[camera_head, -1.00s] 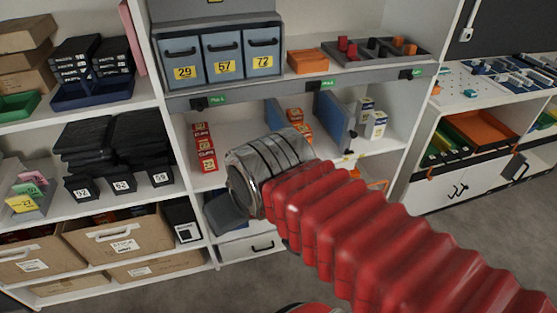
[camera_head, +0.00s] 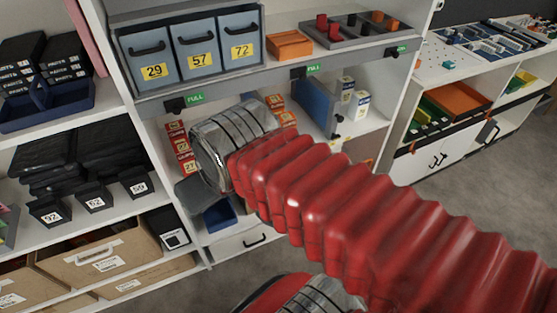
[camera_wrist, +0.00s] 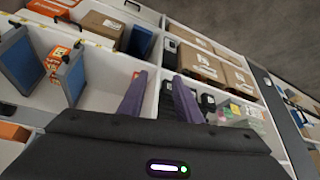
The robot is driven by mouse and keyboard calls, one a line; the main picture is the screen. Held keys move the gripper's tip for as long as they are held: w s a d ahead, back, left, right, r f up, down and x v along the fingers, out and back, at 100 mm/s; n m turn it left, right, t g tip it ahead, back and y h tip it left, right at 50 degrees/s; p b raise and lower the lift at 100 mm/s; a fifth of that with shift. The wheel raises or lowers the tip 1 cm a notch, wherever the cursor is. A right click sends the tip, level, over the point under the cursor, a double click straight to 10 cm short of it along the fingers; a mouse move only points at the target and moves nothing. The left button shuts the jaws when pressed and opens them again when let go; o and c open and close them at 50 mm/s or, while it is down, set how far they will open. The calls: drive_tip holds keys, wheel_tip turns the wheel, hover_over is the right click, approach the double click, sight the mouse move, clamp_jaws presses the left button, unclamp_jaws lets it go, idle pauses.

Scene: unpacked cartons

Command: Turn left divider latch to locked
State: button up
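Two blue upright dividers stand in the middle shelf bay. In the wrist view, which shows the shelf turned around, the left divider (camera_wrist: 73,79) is the blue panel nearer my gripper. A small dark fitting at its edge may be its latch (camera_wrist: 65,59); its setting is too small to read. The right divider (camera_head: 315,105) shows in the head view, also in the wrist view (camera_wrist: 17,61).
Orange boxes (camera_wrist: 55,60) stand between the dividers. Red boxes (camera_head: 181,150) are left of my arm. White cartons (camera_head: 359,105) stand right of the right divider. Blue numbered bins (camera_head: 148,55) sit above a grey rail (camera_head: 240,82). Black boxes (camera_head: 97,200) fill the left shelf.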

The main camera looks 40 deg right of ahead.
drive_tip(key=w+d+f+t+h, duration=0.1)
drive_tip(key=w+d+f, duration=0.45)
drive_tip(key=d, duration=0.25)
drive_tip(key=w+d+f+h, duration=0.1)
drive_tip(key=w+d+f, duration=0.45)
drive_tip(key=d, duration=0.25)
drive_tip(key=w+d+f+t+h, duration=0.1)
drive_tip(key=w+d+f+h, duration=0.1)
drive_tip(key=w+d+f, duration=0.5)
drive_tip(key=s+d+f+t, duration=0.1)
drive_tip(key=d+f+t, duration=0.3)
drive_tip(key=d+f, duration=0.75)
drive_tip(key=s+f+m+t, duration=0.1)
drive_tip(key=s+f+t, duration=0.1)
drive_tip(key=s, duration=0.2)
drive_tip(key=s+a+f+m+t+h, duration=0.1)
drive_tip(key=s+f+m+t, duration=0.1)
drive_tip(key=s, duration=0.3)
drive_tip(key=shift+a+f+t, duration=0.3)
drive_tip(key=shift+f+t, duration=0.15)
drive_tip(key=shift+t, duration=0.35)
drive_tip(key=shift+w, duration=0.15)
